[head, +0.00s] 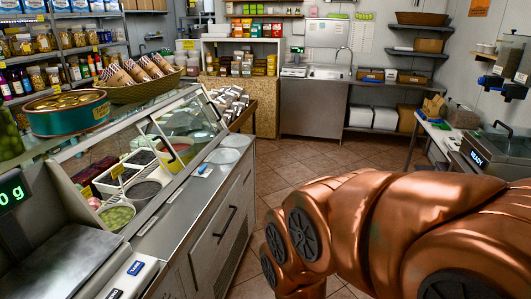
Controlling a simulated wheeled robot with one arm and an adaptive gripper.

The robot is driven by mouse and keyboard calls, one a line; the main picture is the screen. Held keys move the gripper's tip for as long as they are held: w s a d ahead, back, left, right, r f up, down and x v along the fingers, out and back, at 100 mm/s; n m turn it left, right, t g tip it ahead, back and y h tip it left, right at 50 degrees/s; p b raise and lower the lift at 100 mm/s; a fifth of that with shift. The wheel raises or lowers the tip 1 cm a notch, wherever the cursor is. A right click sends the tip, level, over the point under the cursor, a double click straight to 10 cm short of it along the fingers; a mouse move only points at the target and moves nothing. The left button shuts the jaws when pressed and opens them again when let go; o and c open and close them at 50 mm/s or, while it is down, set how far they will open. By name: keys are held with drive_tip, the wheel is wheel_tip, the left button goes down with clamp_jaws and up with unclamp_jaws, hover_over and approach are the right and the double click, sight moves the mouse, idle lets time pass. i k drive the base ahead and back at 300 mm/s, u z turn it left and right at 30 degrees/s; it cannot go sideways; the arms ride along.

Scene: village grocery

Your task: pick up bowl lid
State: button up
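Two pale, round, flat discs lie on the steel counter at its far end, in the middle left of the head view. The nearer disc (223,156) and the farther disc (236,141) look like clear or whitish lids. I cannot tell for certain which is the bowl lid. My copper-coloured arm fills the lower right of the view, well to the right of the discs. My gripper is not in view.
The steel counter (185,215) with a glass display case (180,130) runs along the left. A small blue object (205,169) lies near the discs. Tiled floor (300,165) is clear ahead, towards the sink (328,72). A side table (447,138) stands at right.

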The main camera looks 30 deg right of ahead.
sight(224, 155)
drive_tip(key=z, duration=1.3)
drive_tip(key=i, duration=3.55)
drive_tip(key=u, duration=4.2)
